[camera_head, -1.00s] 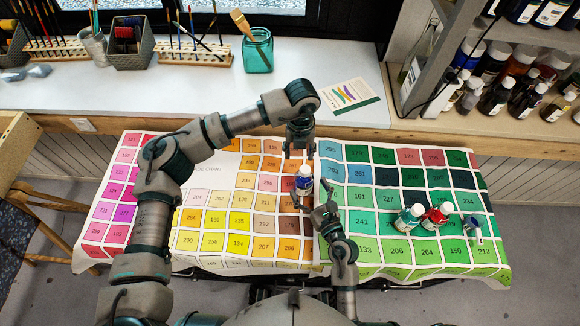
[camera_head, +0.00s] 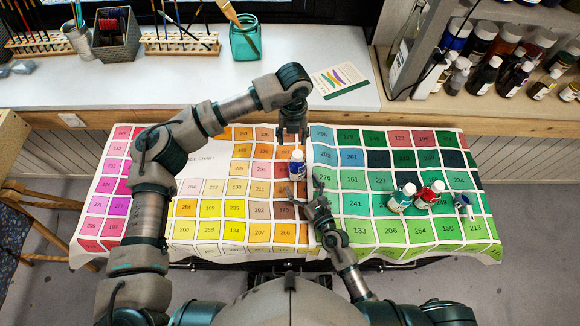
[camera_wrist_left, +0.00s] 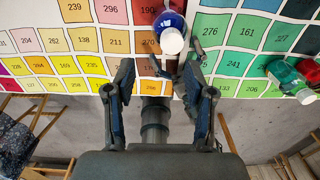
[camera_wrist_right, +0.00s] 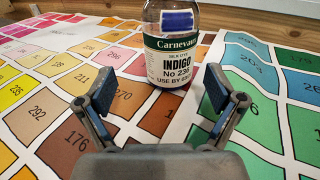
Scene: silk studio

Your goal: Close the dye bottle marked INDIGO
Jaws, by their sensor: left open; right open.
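The INDIGO dye bottle (camera_head: 297,168) stands upright on the colour chart near its middle, with a blue body and a white top. In the left wrist view its white top (camera_wrist_left: 172,42) is seen from above; I cannot tell how it is seated. The right wrist view shows the label "INDIGO" (camera_wrist_right: 178,65); the bottle's top is cut off there. My left gripper (camera_head: 292,138) is open, pointing down just above and behind the bottle. My right gripper (camera_head: 306,192) is open, in front of the bottle, its fingers apart from the glass.
A counter (camera_head: 190,90) with brushes and a teal jar (camera_head: 245,40) lies behind. Bottle shelves are at right.

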